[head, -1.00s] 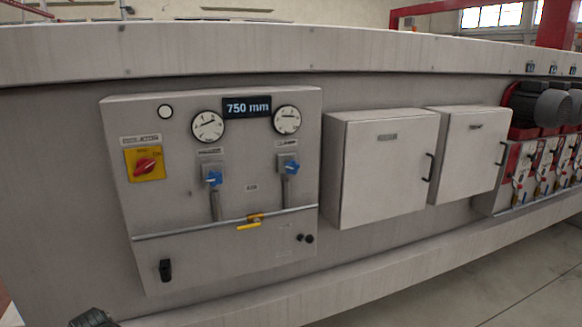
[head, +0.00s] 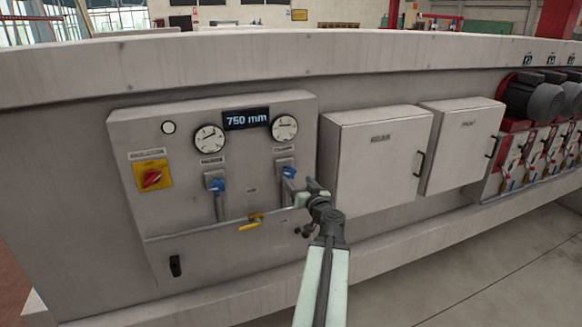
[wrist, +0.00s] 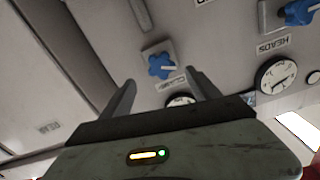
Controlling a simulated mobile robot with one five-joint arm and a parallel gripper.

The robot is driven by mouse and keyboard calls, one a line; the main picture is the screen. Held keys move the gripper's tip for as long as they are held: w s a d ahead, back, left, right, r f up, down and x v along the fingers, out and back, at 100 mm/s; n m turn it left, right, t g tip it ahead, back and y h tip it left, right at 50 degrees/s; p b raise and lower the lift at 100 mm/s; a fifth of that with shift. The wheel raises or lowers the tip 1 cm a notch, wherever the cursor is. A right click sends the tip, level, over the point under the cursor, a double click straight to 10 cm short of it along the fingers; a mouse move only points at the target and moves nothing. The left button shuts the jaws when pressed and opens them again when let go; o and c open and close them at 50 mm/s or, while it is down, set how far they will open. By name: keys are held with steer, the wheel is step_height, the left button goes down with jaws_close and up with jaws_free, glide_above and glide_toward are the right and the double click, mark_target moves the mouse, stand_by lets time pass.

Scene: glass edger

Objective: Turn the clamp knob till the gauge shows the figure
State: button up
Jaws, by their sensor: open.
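The clamp knob (head: 289,172) is a blue knob on the right side of the grey control panel, under the clamp gauge (head: 284,127). The gauge has a white dial; its figures are too small to read. In the wrist view, which looks upside down, the knob (wrist: 160,63) is just beyond my gripper (wrist: 161,82), roughly between the two fingers and apart from them. My gripper (head: 303,192) is open and empty, just below and right of the knob in the head view. Its body hides much of the clamp gauge (wrist: 180,101) in the wrist view.
A second blue knob (head: 217,185), labelled HEADS, sits left under its own gauge (head: 209,138). A 750 mm sign (head: 247,118) is between the gauges. A red isolator switch (head: 152,178), a yellow valve handle (head: 250,226) and a grey cabinet (head: 375,160) are nearby.

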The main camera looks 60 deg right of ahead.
mark_target(291, 174)
steer(key=x, duration=0.8)
steer(key=shift+w+a+f, duration=0.1)
steer(key=c, duration=1.3)
steer(key=shift+c, duration=0.3)
steer(key=shift+m, duration=0.3)
